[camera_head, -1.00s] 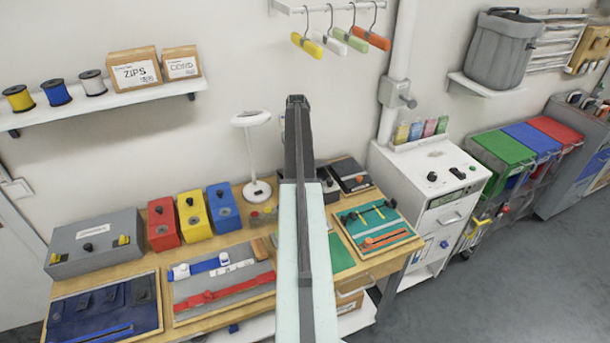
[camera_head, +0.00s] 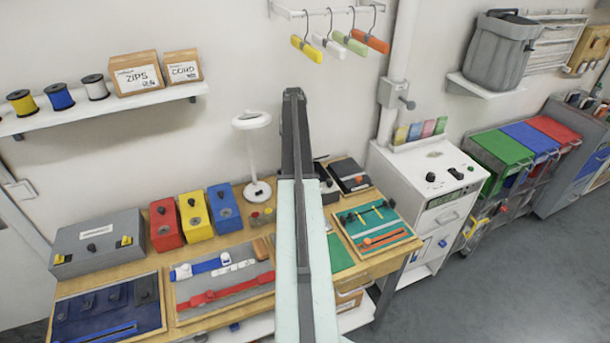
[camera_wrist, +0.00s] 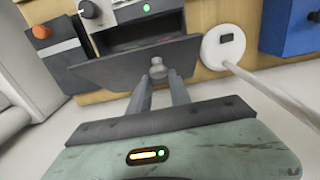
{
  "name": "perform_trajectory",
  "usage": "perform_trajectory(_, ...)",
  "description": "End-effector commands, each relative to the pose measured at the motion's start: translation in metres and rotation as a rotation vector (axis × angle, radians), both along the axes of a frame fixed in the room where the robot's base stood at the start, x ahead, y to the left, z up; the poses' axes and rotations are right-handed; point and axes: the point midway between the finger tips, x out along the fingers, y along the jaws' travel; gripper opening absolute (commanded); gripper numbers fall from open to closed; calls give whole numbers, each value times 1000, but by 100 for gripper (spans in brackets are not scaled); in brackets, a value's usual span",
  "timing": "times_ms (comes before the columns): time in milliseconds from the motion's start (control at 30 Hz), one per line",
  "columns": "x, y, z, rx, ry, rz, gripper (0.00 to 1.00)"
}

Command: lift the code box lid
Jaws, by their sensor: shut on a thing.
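My gripper (camera_wrist: 160,80) is shut on the lid's small round grey knob (camera_wrist: 158,68). In the head view my arm crosses in front and hides most of the box and my gripper; a dark part of the box (camera_head: 329,187) shows right of the arm.
A white lamp base (camera_wrist: 222,48) and a blue box (camera_wrist: 290,28) stand close by in the wrist view. A dark case with an orange knob (camera_head: 352,177) is on the other side. Loaded trays cover the bench front. Floor at right is clear.

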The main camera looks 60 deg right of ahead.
Motion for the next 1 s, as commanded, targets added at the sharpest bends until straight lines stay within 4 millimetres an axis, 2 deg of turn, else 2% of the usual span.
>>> perform_trajectory(733,12,-8,7,-1,-2,1,7)
perform_trajectory(767,11,-8,7,-1,-2,1,29)
perform_trajectory(833,11,-8,7,-1,-2,1,48)
perform_trajectory(867,11,-8,7,-1,-1,1,51)
perform_trajectory(1000,11,-8,7,-1,-1,0,51)
